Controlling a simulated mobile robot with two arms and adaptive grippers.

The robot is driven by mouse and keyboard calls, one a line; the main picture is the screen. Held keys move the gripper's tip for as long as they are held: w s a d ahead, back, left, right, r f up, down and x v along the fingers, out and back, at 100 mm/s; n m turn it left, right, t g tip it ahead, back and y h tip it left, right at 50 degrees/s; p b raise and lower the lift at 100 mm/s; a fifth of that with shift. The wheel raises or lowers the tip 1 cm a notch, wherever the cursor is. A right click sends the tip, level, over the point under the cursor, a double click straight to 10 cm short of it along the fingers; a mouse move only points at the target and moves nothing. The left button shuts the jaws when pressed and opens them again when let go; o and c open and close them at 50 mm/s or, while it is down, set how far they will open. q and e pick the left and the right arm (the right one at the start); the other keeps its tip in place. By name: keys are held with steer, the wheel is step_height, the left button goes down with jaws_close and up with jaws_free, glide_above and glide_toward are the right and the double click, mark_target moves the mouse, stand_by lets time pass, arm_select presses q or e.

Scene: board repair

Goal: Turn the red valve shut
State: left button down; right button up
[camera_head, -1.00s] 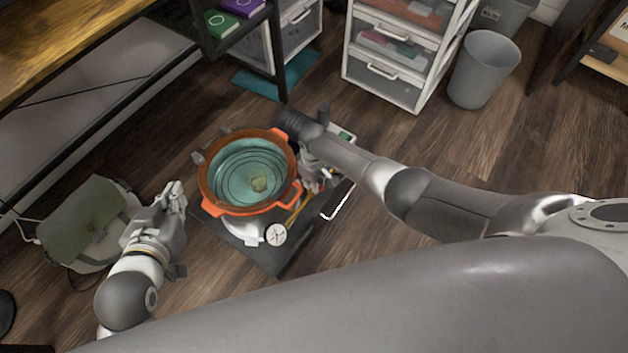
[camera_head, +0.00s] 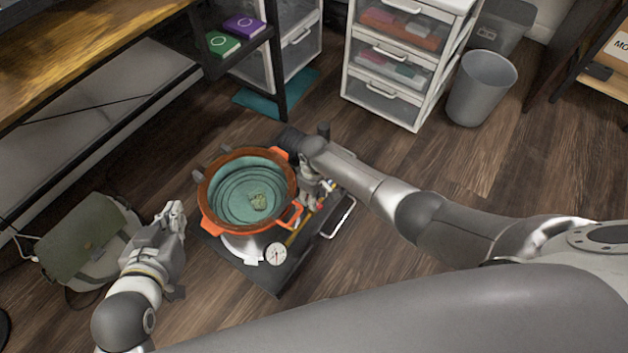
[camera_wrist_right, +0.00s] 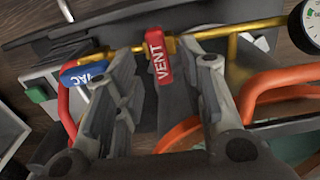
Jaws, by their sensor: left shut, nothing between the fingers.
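The red valve handle marked VENT (camera_wrist_right: 158,58) sits on a brass pipe in the right wrist view, pointing down the picture. My right gripper (camera_wrist_right: 165,70) is open, with one finger on each side of the handle and visible gaps between. In the head view my right gripper (camera_head: 311,187) is beside the orange pot (camera_head: 210,215), and the valve is too small to make out clearly there. My left gripper (camera_head: 176,212) is shut and empty, left of the pot, above the floor near the green bag.
A blue handle marked VAC (camera_wrist_right: 84,74) is left of the red one, near my left-hand finger. A gauge (camera_head: 276,254) is at the dark base's front. The green bag (camera_head: 80,243) lies left. Drawers (camera_head: 384,98) and a grey bin (camera_head: 481,88) stand behind. Wood floor is clear at right.

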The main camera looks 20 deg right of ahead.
step_height(320, 180, up, 9)
stand_by(0.5)
stand_by(0.4)
